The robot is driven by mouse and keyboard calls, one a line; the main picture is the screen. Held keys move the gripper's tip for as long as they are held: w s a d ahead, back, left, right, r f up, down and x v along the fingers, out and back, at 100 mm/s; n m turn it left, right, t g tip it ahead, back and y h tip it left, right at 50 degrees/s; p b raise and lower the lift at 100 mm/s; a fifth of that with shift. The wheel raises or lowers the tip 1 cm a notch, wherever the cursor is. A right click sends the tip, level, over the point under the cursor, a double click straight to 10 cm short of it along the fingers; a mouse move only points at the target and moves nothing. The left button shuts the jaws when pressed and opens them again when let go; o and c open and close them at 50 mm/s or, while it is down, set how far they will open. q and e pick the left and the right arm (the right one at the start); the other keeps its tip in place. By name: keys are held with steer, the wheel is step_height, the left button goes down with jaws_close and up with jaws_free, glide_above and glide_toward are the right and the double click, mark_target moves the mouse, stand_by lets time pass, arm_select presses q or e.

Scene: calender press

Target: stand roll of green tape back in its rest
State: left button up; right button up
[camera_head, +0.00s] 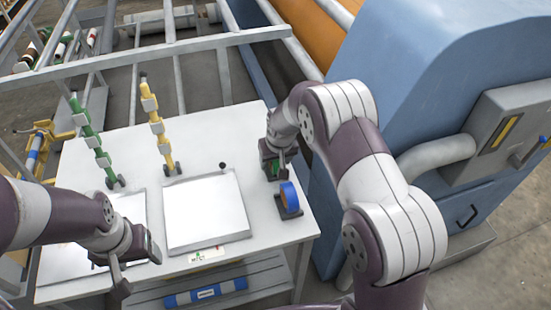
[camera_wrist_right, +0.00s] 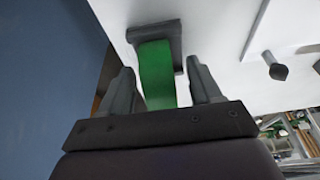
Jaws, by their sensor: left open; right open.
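The roll of green tape (camera_wrist_right: 157,75) stands edge-on at a dark rest (camera_wrist_right: 172,30) in the right wrist view. It seems to sit in the rest, but its lower part is hard to see. My right gripper (camera_wrist_right: 165,85) is open, with one finger on each side of the roll and gaps showing. In the head view, my right gripper (camera_head: 274,158) is low over the table's right part and mostly hides the green roll and rest. My left gripper (camera_head: 119,278) is open and empty over the table's front left.
A blue tape roll (camera_head: 289,197) stands in its own rest just in front of the green one. White sheets (camera_head: 205,212) lie on the table (camera_head: 215,150). The blue machine (camera_head: 420,75) closes off the right side.

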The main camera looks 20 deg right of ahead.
steer(key=shift+r, duration=0.3)
steer(key=b+v, duration=0.2)
steer(key=v, duration=1)
steer(key=shift+b, duration=0.3)
